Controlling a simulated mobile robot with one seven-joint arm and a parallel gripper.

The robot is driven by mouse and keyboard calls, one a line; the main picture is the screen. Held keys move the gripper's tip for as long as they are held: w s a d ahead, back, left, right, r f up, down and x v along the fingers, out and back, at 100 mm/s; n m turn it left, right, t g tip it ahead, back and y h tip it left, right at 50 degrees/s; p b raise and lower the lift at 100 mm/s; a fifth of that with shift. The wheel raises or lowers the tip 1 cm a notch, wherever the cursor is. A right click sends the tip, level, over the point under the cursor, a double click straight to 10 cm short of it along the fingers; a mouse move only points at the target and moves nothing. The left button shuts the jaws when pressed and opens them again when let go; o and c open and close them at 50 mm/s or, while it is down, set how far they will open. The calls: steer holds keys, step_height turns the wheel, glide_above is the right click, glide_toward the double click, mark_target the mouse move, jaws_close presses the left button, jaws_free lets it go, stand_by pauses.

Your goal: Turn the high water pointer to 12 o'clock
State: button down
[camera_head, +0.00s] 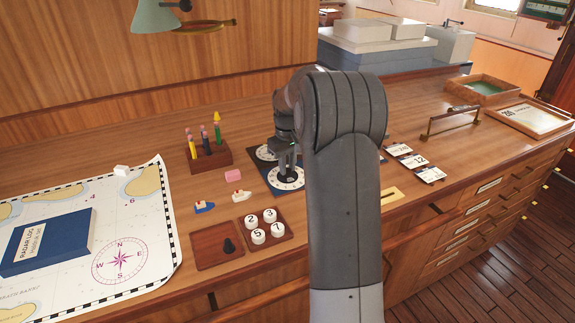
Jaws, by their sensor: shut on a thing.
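A blue board with white clock dials lies on the wooden counter, partly hidden behind my arm. Its near white dial (290,184) shows below my gripper. My gripper (287,172) points down over this dial and is shut on a small dark piece at the dial's middle, seemingly its pointer. The direction of the pointer is too small and covered to read. I cannot tell from the picture which dial is labelled high water.
A wooden pencil block (209,158) stands left of the board. A chart (150,240) with a blue book (48,243) covers the left.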

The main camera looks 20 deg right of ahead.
steer(key=c, duration=1.3)
jaws_free()
steer(key=shift+o, duration=0.2)
step_height(320, 180, up, 11)
